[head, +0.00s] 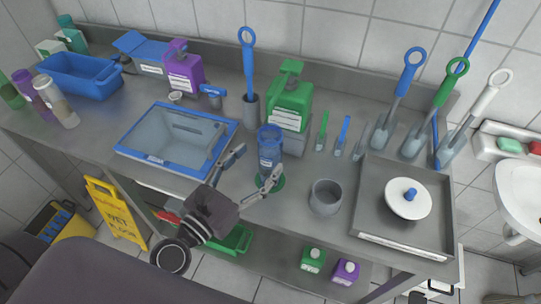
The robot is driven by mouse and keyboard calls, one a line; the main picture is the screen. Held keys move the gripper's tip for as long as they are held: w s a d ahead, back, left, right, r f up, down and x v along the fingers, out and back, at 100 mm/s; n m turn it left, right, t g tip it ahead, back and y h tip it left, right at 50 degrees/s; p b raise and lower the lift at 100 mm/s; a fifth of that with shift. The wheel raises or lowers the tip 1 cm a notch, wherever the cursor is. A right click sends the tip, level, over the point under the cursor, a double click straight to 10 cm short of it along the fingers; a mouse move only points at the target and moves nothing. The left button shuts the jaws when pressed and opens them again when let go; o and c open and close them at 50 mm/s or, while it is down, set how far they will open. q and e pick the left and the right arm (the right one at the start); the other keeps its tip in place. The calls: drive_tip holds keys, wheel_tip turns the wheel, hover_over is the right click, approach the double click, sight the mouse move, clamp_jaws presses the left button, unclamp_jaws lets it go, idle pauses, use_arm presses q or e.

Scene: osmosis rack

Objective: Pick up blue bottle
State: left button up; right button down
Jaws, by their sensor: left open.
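A clear blue bottle (270,145) stands upright on the steel counter (330,165), near its front edge and in front of a green dispenser. My left gripper (257,164) is open and empty, reaching over the front edge towards the bottle. One finger shows left of the bottle, and the other crosses in front of its lower right part. I cannot tell whether either finger touches it.
A blue-rimmed clear bin (180,135) lies left of the bottle. The green dispenser (290,100) and a holder with a blue brush (249,75) stand behind. A grey cup (325,197) and a tray (372,215) with a white lid are to the right.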

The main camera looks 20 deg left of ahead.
sight(263, 156)
use_arm(q)
drive_tip(key=shift+p+x, duration=0.35)
drive_tip(key=shift+x, duration=0.65)
drive_tip(key=shift+p+x, duration=0.4)
drive_tip(key=shift+x, duration=0.85)
drive_tip(key=shift+w+d+f, duration=0.1)
drive_tip(key=shift+w+f, duration=0.2)
drive_tip(key=shift+w, duration=0.3)
use_arm(e)
drive_tip(key=shift+a+r, duration=0.15)
drive_tip(key=shift+r, duration=0.8)
use_arm(q)
drive_tip(key=c, duration=1.3)
use_arm(e)
drive_tip(key=shift+s, duration=0.25)
